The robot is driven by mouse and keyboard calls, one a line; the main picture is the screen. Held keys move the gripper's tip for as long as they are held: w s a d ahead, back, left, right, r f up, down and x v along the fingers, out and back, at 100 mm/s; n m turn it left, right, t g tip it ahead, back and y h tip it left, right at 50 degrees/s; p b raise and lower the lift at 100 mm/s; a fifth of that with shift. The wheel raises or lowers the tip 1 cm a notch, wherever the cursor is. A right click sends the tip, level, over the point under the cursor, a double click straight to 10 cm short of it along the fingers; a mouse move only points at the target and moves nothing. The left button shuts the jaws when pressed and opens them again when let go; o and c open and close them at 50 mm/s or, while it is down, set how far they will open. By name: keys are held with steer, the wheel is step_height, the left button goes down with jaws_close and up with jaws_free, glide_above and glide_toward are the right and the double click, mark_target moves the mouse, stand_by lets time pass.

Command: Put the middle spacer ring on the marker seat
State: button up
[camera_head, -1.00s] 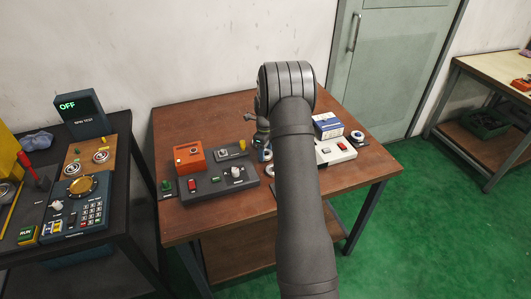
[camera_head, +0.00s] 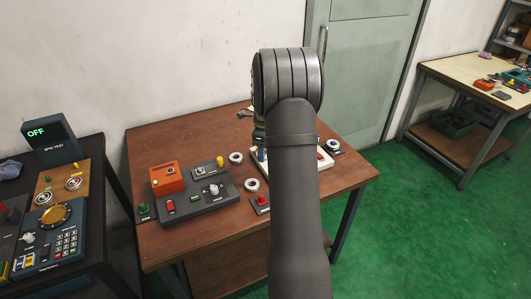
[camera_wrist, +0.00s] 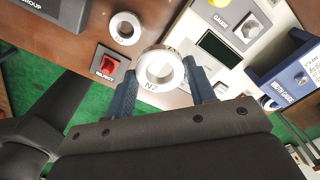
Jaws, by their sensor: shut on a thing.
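My gripper (camera_wrist: 161,88) is shut on a silver ring (camera_wrist: 160,70) marked N7, with one dark blue finger on each side of it in the wrist view. The ring's open hole faces the camera. Another pale ring (camera_wrist: 125,28) lies on the brown table beside the red REJECT button in the wrist view. The head view shows a ring (camera_head: 236,158) right of the dark control panel. I cannot tell which place is the marker seat.
A white gauge unit (camera_wrist: 232,40) and a blue width gauge box (camera_wrist: 296,76) stand close to the right of the held ring. The REJECT button (camera_wrist: 111,64) is to its left. The dark panel (camera_head: 196,198) and an orange box (camera_head: 168,178) stand on the table's left.

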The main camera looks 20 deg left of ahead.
steer(key=s+a+n, duration=0.3)
steer(key=a, duration=0.9)
steer(key=n, duration=0.2)
glide_above(200, 168)
steer(key=shift+d+r, duration=0.15)
steer(key=shift+r, duration=0.3)
steer(key=shift+s+a+f, duration=0.1)
steer(key=shift+a, duration=0.1)
steer(key=shift+f, duration=1.9)
steer(key=shift+f, duration=0.15)
steer(key=shift+f, duration=0.8)
steer(key=shift+f, duration=0.75)
